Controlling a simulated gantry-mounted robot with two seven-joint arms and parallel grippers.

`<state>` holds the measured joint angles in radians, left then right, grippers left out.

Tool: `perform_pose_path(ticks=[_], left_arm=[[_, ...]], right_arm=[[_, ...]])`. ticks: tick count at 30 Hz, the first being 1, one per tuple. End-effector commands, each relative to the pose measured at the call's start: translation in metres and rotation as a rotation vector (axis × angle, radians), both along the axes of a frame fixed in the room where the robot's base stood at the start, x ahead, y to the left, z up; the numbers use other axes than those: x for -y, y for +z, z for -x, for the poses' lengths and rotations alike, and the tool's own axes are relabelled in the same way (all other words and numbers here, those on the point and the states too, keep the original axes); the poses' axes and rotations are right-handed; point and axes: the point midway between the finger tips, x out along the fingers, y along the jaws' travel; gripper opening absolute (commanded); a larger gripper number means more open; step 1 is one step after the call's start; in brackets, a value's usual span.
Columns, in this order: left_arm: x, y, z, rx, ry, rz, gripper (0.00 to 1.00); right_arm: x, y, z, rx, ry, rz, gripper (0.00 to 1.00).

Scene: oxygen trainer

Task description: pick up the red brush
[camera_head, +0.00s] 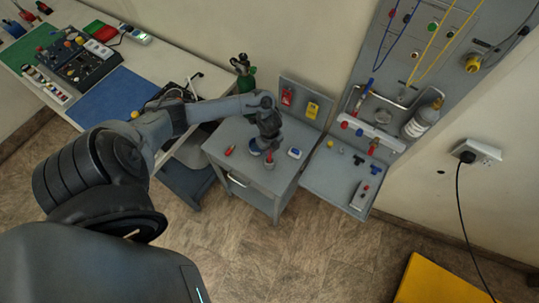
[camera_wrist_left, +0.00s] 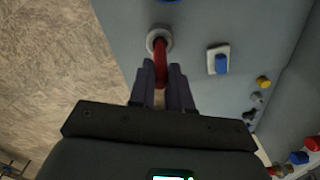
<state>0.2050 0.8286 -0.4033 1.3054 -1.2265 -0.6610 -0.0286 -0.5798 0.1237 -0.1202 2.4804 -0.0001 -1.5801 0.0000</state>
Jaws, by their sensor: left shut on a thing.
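The red brush (camera_wrist_left: 161,60) is between the two dark fingers of my left gripper (camera_wrist_left: 161,72) in the left wrist view. The gripper is shut on it. The brush's far end reaches into a small round grey holder (camera_wrist_left: 159,39). In the head view the brush (camera_head: 269,157) shows as a small red bit below my left gripper (camera_head: 268,149), over the top of a grey cart (camera_head: 240,140). I cannot tell whether the brush still touches the bottom of the holder. My right gripper is not in view.
A white and blue device (camera_head: 294,153) sits right of the holder, and a red item (camera_head: 230,150) lies to the left on the cart. A grey panel with red and yellow boxes (camera_head: 311,110) rises behind. A workbench with a blue mat (camera_head: 115,98) stands at left.

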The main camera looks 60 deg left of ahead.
Motion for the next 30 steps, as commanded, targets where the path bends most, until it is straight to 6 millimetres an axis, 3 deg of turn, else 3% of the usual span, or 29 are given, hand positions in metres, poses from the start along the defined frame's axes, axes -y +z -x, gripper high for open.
perform_pose_path(ticks=[14, 23, 30], left_arm=[[0.000, 0.008, -0.001, 0.002, -0.001, 0.000, 0.00], [0.000, 0.044, -0.001, 0.003, -0.002, 0.000, 0.00], [0.042, 0.071, -0.025, 0.006, -0.004, 0.002, 0.00]], right_arm=[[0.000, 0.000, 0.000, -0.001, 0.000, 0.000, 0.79], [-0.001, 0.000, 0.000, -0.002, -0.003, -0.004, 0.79], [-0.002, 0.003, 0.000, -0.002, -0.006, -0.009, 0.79]])
